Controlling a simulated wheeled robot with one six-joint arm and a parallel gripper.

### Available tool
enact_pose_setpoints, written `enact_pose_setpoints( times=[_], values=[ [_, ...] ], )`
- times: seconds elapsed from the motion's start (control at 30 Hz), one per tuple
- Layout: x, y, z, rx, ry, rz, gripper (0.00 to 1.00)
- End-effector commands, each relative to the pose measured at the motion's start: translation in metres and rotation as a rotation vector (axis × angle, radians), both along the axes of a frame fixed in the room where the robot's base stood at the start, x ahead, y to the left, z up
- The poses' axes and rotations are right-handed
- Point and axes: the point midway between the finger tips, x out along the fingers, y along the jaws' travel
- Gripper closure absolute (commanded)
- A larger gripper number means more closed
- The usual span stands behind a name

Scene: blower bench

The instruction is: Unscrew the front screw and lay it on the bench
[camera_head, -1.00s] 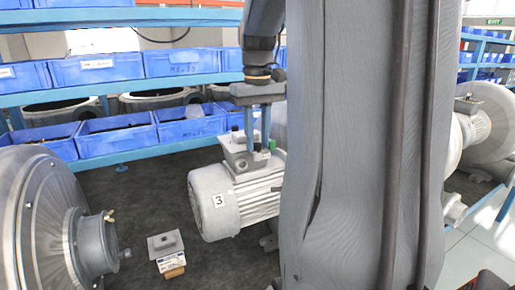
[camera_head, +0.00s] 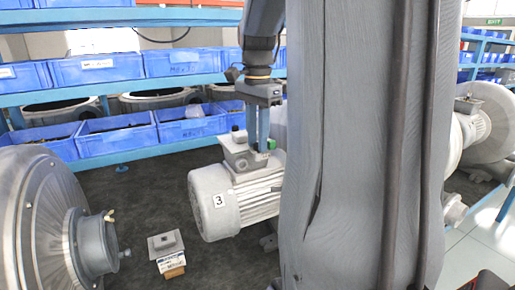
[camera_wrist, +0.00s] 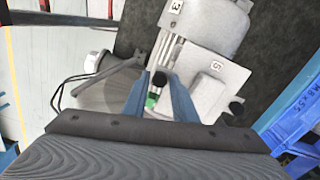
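The grey motor (camera_head: 235,200) marked 3 lies on the bench, with a terminal box (camera_head: 238,153) on top. My gripper (camera_head: 259,150) points down at the box, its two blue fingers on either side of a black-headed screw (camera_wrist: 160,79). In the wrist view the fingertips (camera_wrist: 159,76) appear to touch the head from both sides, so the gripper looks shut on it. How far the screw sits in its hole is hidden. A second black screw head (camera_wrist: 237,105) stands at the box's other side.
A small grey box on a block (camera_head: 166,243) and a large blower (camera_head: 40,220) stand there. Blue bins (camera_head: 115,137) line the rack behind. My own arm hides the middle right.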

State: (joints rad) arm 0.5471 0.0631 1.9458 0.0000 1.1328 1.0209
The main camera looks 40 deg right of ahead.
Motion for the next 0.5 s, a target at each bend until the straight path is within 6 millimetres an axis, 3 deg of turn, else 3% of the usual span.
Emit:
enact_pose_setpoints(
  times=[0.5],
  values=[
    [0.0002, 0.0001, 0.0002, 0.000, 0.000, -0.649, 0.75]
  ],
)
